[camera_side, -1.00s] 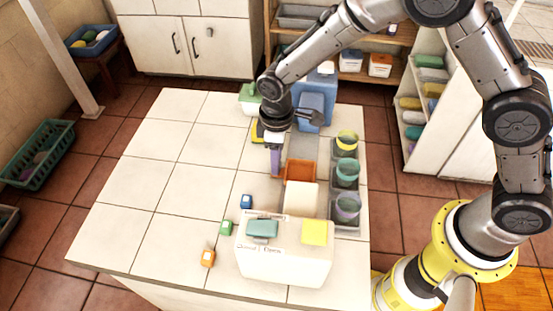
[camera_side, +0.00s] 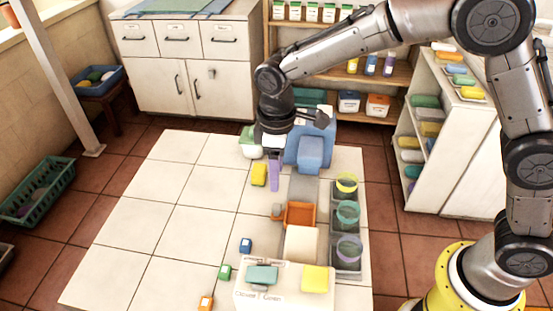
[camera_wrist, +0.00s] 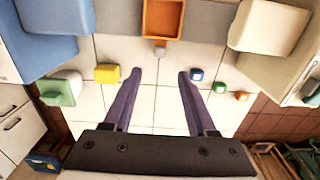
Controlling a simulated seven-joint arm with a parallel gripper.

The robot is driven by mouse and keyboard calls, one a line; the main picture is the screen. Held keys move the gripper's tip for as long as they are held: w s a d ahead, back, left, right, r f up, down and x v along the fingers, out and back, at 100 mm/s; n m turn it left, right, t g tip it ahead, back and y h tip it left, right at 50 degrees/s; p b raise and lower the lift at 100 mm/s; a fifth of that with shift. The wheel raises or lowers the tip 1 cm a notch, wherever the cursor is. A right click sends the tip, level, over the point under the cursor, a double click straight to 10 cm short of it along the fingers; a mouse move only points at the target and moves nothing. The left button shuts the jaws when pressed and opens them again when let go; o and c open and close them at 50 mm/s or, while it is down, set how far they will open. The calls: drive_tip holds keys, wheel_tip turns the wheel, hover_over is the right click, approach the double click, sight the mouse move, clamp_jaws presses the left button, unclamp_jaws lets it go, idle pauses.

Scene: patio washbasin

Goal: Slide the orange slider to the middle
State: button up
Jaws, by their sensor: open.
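The orange slider (camera_side: 299,214), a hollow box shape, sits on a grey rail (camera_side: 303,186). In the wrist view the slider (camera_wrist: 163,20) is roughly midway between a blue block and a cream block, with bare rail (camera_wrist: 208,22) on both sides. Its small grey-brown knob (camera_side: 277,210) sticks out toward the open table; the knob (camera_wrist: 160,49) also shows in the wrist view. My gripper (camera_side: 274,187) is open, with purple fingers. In the wrist view the fingertips (camera_wrist: 160,75) are apart, short of the knob, with nothing between them.
The blue block (camera_side: 311,152) and cream block (camera_side: 301,243) stand at the rail's ends. Cups (camera_side: 348,215) line the far side. A yellow block (camera_side: 258,174), blue block (camera_side: 245,245), green block (camera_side: 225,272) and orange block (camera_side: 206,303) lie on the table. The left tabletop is clear.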

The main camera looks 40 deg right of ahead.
drive_tip(key=shift+r, duration=1.65)
drive_tip(key=shift+d, duration=0.15)
drive_tip(key=s+d+r+m+t, duration=0.2)
drive_tip(key=s+d+r, duration=0.2)
drive_tip(key=d+r, duration=0.3)
drive_tip(key=s+d+r+m+t, duration=0.2)
drive_tip(key=s+d+r, duration=0.3)
drive_tip(key=d+r, duration=0.25)
drive_tip(key=s+d+f+m, duration=0.2)
drive_tip(key=s, duration=0.5)
drive_tip(key=s+d+f+m+t, duration=0.1)
drive_tip(key=s+d+f+m, duration=0.2)
drive_tip(key=s, duration=0.5)
drive_tip(key=shift+s+f+t, duration=0.25)
drive_tip(key=shift+t, duration=0.05)
